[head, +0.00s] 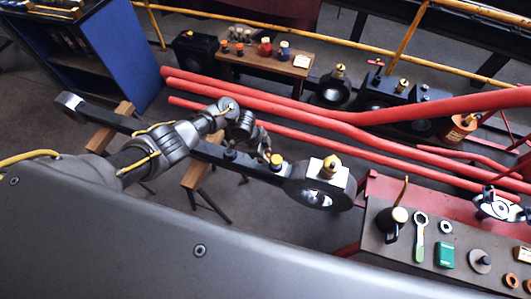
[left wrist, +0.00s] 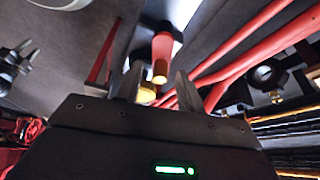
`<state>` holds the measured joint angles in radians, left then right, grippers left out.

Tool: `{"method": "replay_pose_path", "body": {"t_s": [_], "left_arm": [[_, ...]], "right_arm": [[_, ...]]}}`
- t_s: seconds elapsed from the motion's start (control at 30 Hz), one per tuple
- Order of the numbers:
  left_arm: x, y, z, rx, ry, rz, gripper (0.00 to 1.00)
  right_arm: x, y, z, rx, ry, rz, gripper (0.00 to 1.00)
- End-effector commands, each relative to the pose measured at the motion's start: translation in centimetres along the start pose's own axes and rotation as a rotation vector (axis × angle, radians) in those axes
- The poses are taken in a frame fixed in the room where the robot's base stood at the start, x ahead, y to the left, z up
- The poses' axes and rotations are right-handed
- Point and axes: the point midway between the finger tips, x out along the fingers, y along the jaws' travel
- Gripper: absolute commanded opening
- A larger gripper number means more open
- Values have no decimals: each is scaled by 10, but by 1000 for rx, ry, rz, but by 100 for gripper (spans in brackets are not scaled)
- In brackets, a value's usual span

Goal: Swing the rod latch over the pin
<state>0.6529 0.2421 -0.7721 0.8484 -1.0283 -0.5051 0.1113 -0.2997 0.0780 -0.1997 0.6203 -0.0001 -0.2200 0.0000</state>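A long dark rod (head: 205,149) runs across the head view, with a round big end (head: 318,194) carrying a brass-topped fitting (head: 330,164). A short yellow-topped peg (head: 277,162) stands on the rod beside the big end. My left gripper (head: 263,153) is just left of this peg, above the rod. In the left wrist view its two fingers (left wrist: 158,84) stand apart. Between and beyond them show an orange-red cylinder with a brass tip (left wrist: 162,50) and a yellow knob (left wrist: 147,95). I cannot tell the latch from the pin for certain. My right gripper is out of view.
Wooden trestles (head: 197,171) support the rod. Red pipes (head: 290,107) run behind it. A bench (head: 385,252) with an oil can (head: 392,222), a spanner (head: 420,235) and a green box (head: 444,254) stands at lower right. A small wooden table (head: 262,66) and blue cabinet (head: 130,55) are behind.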

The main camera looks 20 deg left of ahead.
Motion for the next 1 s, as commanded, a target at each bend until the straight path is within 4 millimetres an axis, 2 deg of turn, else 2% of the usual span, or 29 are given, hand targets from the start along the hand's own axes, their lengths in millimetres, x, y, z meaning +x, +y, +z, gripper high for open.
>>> {"method": "replay_pose_path", "body": {"t_s": [0.2, 0.5, 0.67, 0.83, 1.0], "left_arm": [[0, 0, 0, 0, 0, -1, 37], [0, 0, 0, 0, 1, 0, 0], [2, -1, 0, 34, 1, 11, 0], [6, 2, 1, 227, 2, 89, 0], [3, 7, 0, 353, 3, 144, 0]], "right_arm": [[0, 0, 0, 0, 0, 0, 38], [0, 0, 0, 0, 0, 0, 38], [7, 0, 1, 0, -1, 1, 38], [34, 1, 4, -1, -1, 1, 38], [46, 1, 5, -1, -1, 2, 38]]}}
